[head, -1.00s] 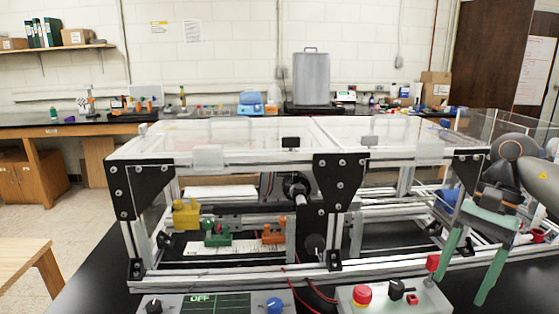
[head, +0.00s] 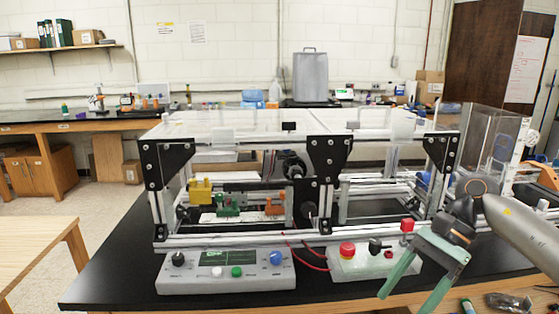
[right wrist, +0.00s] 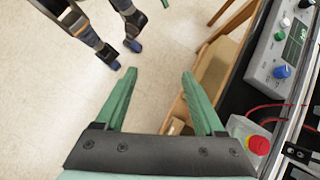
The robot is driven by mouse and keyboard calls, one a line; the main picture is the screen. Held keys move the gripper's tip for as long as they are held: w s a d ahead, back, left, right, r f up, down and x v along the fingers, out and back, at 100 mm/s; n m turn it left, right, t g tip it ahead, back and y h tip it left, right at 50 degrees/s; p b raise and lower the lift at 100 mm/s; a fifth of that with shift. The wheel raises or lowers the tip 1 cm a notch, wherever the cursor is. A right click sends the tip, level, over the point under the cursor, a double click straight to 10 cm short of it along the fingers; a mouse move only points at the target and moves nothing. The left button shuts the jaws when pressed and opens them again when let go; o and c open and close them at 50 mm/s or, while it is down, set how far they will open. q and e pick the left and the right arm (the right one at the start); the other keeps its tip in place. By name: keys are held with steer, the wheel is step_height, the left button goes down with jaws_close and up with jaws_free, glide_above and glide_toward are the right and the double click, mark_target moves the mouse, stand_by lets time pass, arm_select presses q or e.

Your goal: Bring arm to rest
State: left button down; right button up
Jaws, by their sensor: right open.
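My right gripper (head: 404,303) has two green fingers and hangs in front of the frame's lower right corner in the head view. The fingers are apart with nothing between them. In the right wrist view the same gripper (right wrist: 158,73) is open over pale floor, beside the table edge. The left gripper does not show in the head view.
The extrusion frame (head: 240,240) stands on the black table (head: 110,265). In front are a control box with a screen (head: 225,272) and a box with a red button (head: 347,250). A wooden table (head: 40,250) stands at left, with open floor beyond.

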steer(key=s+a+f+m+t+y+p, duration=0.15)
steer(key=a+m+t+y, duration=0.35)
steer(key=a+m+y, duration=1.2)
steer(key=w+d+f+m+t+h, duration=0.1)
steer(key=d+f+m+t+h, duration=0.1)
steer(key=f+m+t+h, duration=0.8)
steer(key=w+d+f+m+t+h, duration=0.1)
steer(key=d+f+m+t+h, duration=0.25)
steer(key=m, duration=1.35)
steer(key=s+d+f+m+g+h, duration=0.3)
steer(key=s+f+m+h, duration=0.1)
steer(key=s+f+m, duration=0.3)
steer(key=s+d+f+m+g+h, duration=0.3)
steer(key=s+f+m, duration=0.4)
steer(key=s+f, duration=0.3)
steer(key=shift+s+d+f+h+p, duration=0.45)
steer(key=shift+d+f+h, duration=0.15)
steer(key=shift+f, duration=0.25)
steer(key=shift+w, duration=0.1)
